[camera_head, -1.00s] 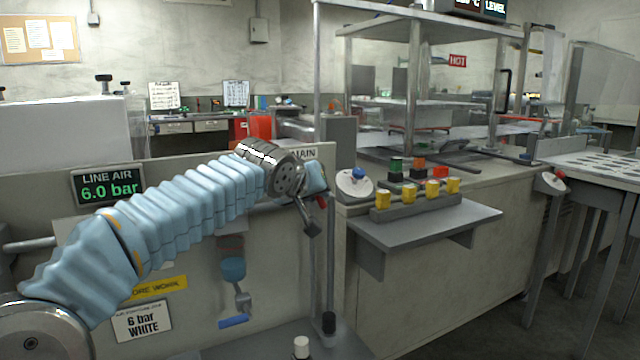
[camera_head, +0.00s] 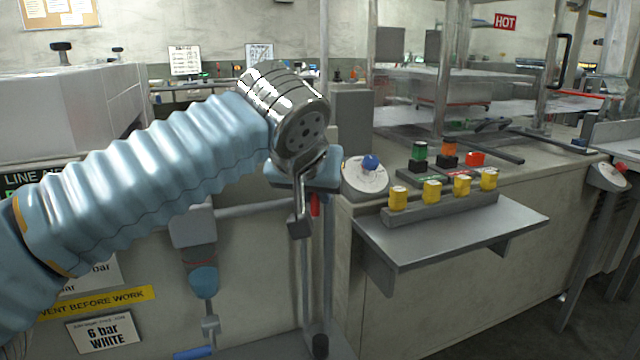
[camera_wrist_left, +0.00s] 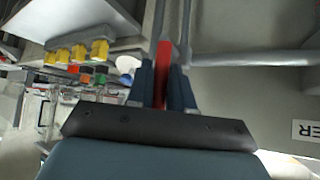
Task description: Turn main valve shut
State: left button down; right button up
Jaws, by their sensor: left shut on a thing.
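The main valve's red lever (camera_head: 315,205) shows as a small red piece just below my left gripper (camera_head: 310,182) in the head view. The gripper and its wrist hide most of the valve. In the left wrist view the red lever (camera_wrist_left: 162,75) lies between the two dark blue fingers of my left gripper (camera_wrist_left: 163,88), which are shut on it. My right gripper is in neither view.
Right of the gripper stand a dial with a blue knob (camera_head: 370,163) and a grey shelf (camera_head: 455,232) below several yellow knobs (camera_head: 432,191). A filter unit with a blue bowl (camera_head: 203,281) hangs below my left arm. A yellow sign (camera_head: 97,303) is at lower left.

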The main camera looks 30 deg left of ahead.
pick_arm(q)
jog(key=shift+f, duration=0.1)
jog(key=c, duration=1.1)
grip_release()
jog(key=shift+w, duration=0.1)
jog(key=p+v, duration=0.1)
jog(key=v, duration=1.3)
jog(key=shift+p, duration=0.3)
jog(key=shift+w+a, duration=0.1)
